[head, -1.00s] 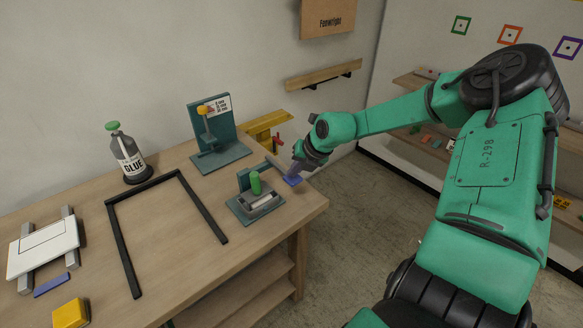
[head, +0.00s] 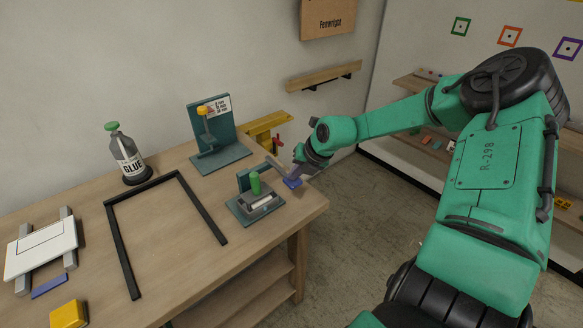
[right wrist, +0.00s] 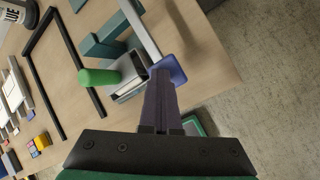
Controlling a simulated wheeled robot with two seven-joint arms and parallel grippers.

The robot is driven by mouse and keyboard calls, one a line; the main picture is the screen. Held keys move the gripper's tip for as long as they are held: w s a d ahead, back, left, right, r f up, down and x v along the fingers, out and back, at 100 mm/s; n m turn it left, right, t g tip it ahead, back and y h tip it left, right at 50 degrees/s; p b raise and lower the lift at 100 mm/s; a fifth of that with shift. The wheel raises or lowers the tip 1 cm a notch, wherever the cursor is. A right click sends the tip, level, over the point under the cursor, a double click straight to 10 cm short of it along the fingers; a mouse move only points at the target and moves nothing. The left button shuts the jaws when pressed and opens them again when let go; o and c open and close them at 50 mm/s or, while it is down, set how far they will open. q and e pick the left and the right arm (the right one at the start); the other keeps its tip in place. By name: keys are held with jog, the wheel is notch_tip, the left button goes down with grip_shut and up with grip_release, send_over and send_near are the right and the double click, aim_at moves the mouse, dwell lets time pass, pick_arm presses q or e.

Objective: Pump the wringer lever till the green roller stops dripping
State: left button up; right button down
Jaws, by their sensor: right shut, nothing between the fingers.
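The wringer has a teal base (head: 240,212) and stands near the table's right corner. A rounded green roller (head: 255,184) stands up from it, beside a grey tray with a pale block. The green roller also shows in the right wrist view (right wrist: 98,77). I cannot make out any drops. The grey lever (right wrist: 140,30) ends in a blue pad (right wrist: 172,68), which also shows in the head view (head: 292,183). My right gripper (head: 293,176) is shut and empty, its fingertips right at the blue pad; I cannot tell whether they touch it. My left gripper is out of view.
A black frame (head: 123,250) lies left of the wringer. Behind stand a glue bottle (head: 127,157) and a teal stand (head: 228,150) with a yellow knob. A yellow block (head: 69,314) is at front left. The table's right edge is close to the wringer.

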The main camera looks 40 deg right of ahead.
jog(key=shift+w+r+p, duration=0.25)
jog(key=shift+r+p, duration=0.1)
jog(key=shift+r, duration=0.6)
jog(key=shift+w+r+p, duration=0.25)
jog(key=shift+r+p, duration=0.15)
jog(key=shift+r, duration=0.5)
jog(key=shift+w+r+p, duration=0.25)
jog(key=shift+r+p, duration=0.1)
jog(key=shift+r, duration=0.6)
jog(key=r, duration=0.2)
jog(key=w+r+p, duration=0.1)
jog(key=r, duration=0.1)
jog(key=shift+w+r+p, duration=0.15)
jog(key=shift+r+p, duration=0.15)
jog(key=shift+r, duration=0.1)
